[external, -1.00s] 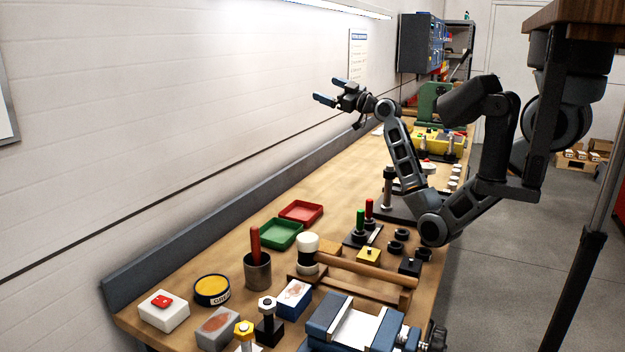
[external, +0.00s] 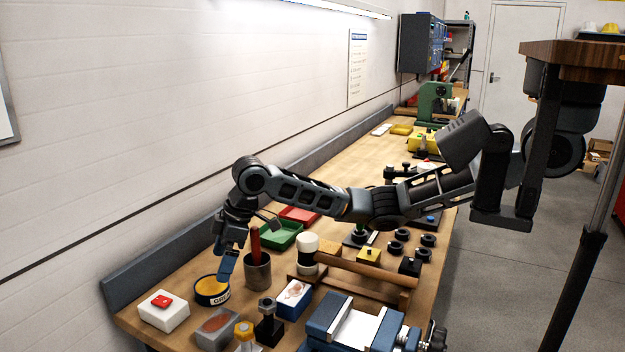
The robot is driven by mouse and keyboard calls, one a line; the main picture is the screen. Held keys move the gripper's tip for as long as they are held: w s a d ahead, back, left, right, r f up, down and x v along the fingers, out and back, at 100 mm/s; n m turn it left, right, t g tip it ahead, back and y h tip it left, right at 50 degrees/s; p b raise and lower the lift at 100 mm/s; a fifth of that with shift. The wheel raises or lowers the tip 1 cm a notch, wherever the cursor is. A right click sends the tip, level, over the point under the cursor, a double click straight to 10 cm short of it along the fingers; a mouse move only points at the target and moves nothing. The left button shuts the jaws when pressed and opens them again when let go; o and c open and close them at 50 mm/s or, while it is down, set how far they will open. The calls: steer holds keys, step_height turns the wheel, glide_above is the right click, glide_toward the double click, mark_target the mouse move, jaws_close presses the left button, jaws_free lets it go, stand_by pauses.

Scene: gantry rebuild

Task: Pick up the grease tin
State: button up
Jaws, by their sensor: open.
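The grease tin (external: 207,286) is a short round tin with a yellow top, a dark rim and a partly readable label. It stands on the bench near the front left in the external view. My gripper (external: 223,266) is open and points down, with its blue-tipped fingers over the right part of the tin. One finger overlaps the tin's rim in the picture. I cannot tell whether it touches the tin or whether the tin is between the fingers.
A metal cup (external: 258,272) with a red-handled tool stands close right of the tin. A white box with a red button (external: 165,312) is to its left, and a grey block (external: 217,328) is in front. A green tray (external: 283,235) lies behind. The wall is close on the left.

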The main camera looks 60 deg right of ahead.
mark_target(212, 284)
steer(key=x, duration=0.6)
steer(key=shift+w+a+f+p, duration=0.15)
steer(key=shift+a+p, duration=0.15)
steer(key=shift+p, duration=0.05)
steer(key=shift+c, duration=0.4)
steer(key=c, duration=1)
